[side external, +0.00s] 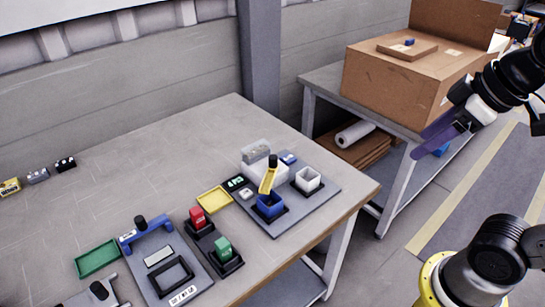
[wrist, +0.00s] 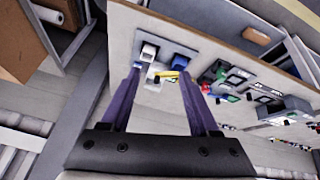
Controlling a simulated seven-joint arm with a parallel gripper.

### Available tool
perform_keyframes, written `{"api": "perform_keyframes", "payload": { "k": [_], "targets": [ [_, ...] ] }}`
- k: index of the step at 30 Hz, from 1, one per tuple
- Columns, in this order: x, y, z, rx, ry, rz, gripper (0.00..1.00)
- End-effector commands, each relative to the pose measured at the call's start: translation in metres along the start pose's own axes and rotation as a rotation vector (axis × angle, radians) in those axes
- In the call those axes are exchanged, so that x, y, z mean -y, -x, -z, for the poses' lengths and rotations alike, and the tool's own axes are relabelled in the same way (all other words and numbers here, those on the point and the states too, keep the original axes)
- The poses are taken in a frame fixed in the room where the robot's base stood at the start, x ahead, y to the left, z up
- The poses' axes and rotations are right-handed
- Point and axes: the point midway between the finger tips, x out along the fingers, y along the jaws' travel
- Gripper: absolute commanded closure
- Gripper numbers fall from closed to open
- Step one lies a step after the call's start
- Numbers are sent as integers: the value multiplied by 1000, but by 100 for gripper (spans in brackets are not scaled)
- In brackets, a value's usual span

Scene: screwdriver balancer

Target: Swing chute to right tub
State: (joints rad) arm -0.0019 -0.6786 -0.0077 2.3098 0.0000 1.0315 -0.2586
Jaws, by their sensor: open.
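The yellow chute (side external: 267,182) with a black knob on top stands on a grey board (side external: 318,203) at the table's right end. Its lower end is over the blue tub (side external: 270,206). The white tub (side external: 309,180) stands to the right of the blue one, apart from the chute. In the wrist view the chute (wrist: 168,75) appears between my purple fingers, far below them, with the white tub (wrist: 149,51) and blue tub (wrist: 180,62) beyond. My gripper (side external: 430,142) is open and empty, high at the upper right, well away from the chute.
A white dispenser body (side external: 262,160) stands behind the chute. A cardboard box (side external: 405,85) sits on the bench behind. The back of the table is clear.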

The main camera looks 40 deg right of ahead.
Motion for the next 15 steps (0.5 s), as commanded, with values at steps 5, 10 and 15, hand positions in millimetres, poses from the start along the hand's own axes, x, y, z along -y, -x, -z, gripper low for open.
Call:
{"api": "perform_keyframes", "payload": {
  "k": [5,10,15],
  "targets": [
    [-13,15,60,38,152,18,38],
    [-25,10,122,92,292,49,38],
    [-33,-15,181,150,414,90,38]
  ]
}}
